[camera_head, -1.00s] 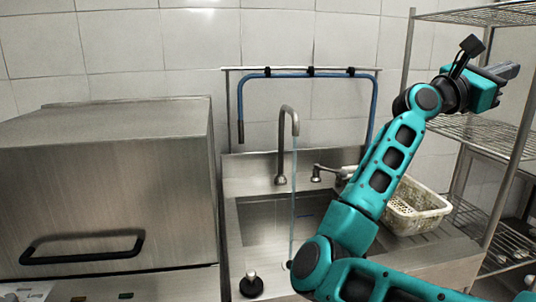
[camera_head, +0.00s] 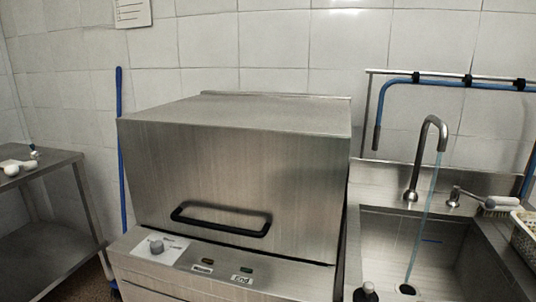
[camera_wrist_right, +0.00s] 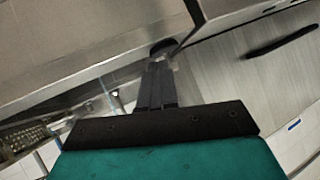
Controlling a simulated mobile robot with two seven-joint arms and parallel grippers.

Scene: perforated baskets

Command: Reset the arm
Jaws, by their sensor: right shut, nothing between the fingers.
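My right gripper (camera_wrist_right: 158,72) shows in the right wrist view, with its two dark fingers together and nothing between them. A dark rounded thing appears just beyond the fingertips; I cannot tell what it is or whether they touch. My left gripper is in neither view.
A steel hood machine (camera_head: 235,165) with a black handle (camera_head: 220,222) stands in the middle. Right of it is a sink (camera_head: 420,245) with a running faucet (camera_head: 428,150) and a perforated basket (camera_head: 525,238) at the edge. A steel table (camera_head: 50,165) stands left.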

